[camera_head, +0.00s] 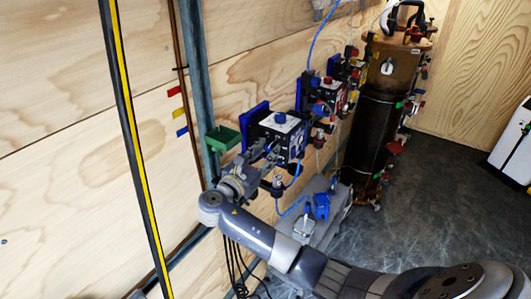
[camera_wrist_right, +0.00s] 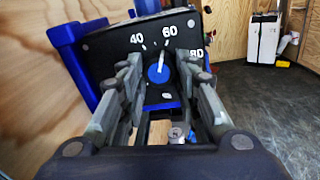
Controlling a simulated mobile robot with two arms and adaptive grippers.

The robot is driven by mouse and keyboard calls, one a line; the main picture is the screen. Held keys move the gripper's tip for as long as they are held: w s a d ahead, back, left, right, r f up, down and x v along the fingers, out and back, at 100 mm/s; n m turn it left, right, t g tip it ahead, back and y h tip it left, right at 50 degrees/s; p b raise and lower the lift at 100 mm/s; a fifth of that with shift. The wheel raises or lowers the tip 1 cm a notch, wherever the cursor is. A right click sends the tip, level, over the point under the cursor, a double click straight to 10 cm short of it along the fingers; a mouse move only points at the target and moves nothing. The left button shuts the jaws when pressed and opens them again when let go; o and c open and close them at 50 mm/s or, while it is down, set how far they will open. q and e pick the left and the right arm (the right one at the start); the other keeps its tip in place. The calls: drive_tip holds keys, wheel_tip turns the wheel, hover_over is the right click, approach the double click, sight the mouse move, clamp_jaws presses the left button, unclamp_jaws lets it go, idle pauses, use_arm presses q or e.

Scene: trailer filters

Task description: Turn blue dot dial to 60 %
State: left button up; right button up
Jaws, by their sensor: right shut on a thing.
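The blue dot dial (camera_wrist_right: 158,73) faces the right wrist camera on a dark panel (camera_wrist_right: 112,42) with the marks 40, 60 and 80. A white line on the dial points up, close to the 60 mark. My right gripper (camera_wrist_right: 161,82) is shut on the dial, with fingers on both sides of it. In the head view my right gripper (camera_head: 264,157) reaches the front of the dark box with blue parts (camera_head: 295,132) on the wall. The dial's face is hidden there. My left gripper is not in view.
A green tray (camera_head: 222,138) is on the wall left of the box. More valve units (camera_head: 328,92) and a tall dark cylinder (camera_head: 373,130) stand behind. A grey case with blue parts (camera_head: 318,212) is below. The floor at right is open near a white cabinet (camera_head: 515,150).

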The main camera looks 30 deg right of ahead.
drive_tip(key=shift+m, duration=0.7)
drive_tip(key=o, duration=1.1)
drive_tip(key=shift+c, duration=0.2)
drive_tip(key=v, duration=1.2)
drive_tip(key=shift+f, duration=0.1)
